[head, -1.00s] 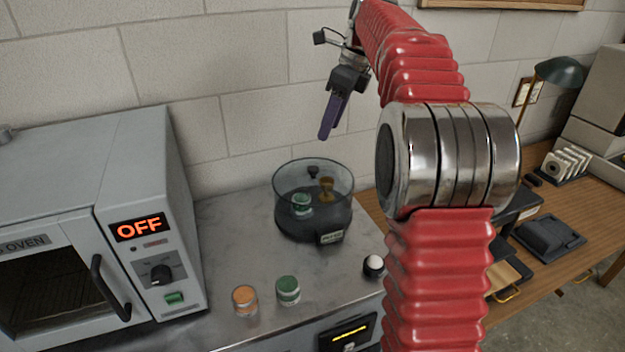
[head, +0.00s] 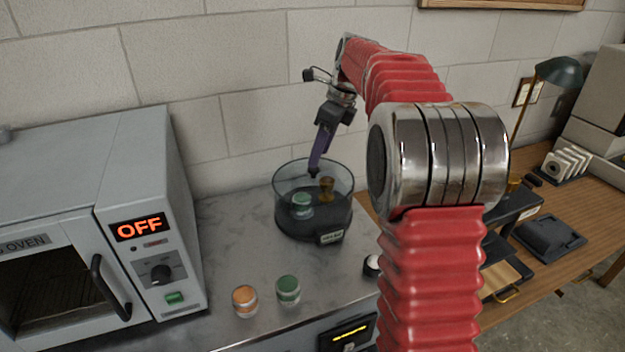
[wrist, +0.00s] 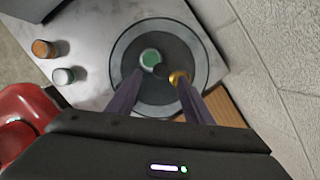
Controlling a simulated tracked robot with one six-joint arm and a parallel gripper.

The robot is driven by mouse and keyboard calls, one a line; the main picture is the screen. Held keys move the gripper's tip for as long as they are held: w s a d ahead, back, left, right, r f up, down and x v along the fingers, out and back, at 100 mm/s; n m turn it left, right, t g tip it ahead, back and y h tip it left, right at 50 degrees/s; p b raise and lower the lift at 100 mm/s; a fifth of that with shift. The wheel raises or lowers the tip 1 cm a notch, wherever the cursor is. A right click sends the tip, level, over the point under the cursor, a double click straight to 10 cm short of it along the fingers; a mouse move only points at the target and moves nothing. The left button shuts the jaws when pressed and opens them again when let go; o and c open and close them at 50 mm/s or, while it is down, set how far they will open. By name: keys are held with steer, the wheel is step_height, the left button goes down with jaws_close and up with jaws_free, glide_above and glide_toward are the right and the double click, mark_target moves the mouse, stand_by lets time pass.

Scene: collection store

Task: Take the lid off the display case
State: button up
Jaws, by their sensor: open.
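The display case (head: 332,217) is a round, clear-walled case with a dark base and a small label, standing on the grey counter. Inside are a green-topped jar (head: 301,204) and a small brass-coloured object (head: 326,186).
An oven (head: 95,225) reading OFF stands left of the case. An orange-topped jar (head: 245,300) and a green-topped jar (head: 288,289) stand on the counter in front. The block wall is close behind. A wooden desk (head: 560,215) is at right.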

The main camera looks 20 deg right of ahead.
mark_target(313, 174)
steer(key=shift+x, duration=2.6)
steer(key=shift+c, duration=0.7)
jaws_close()
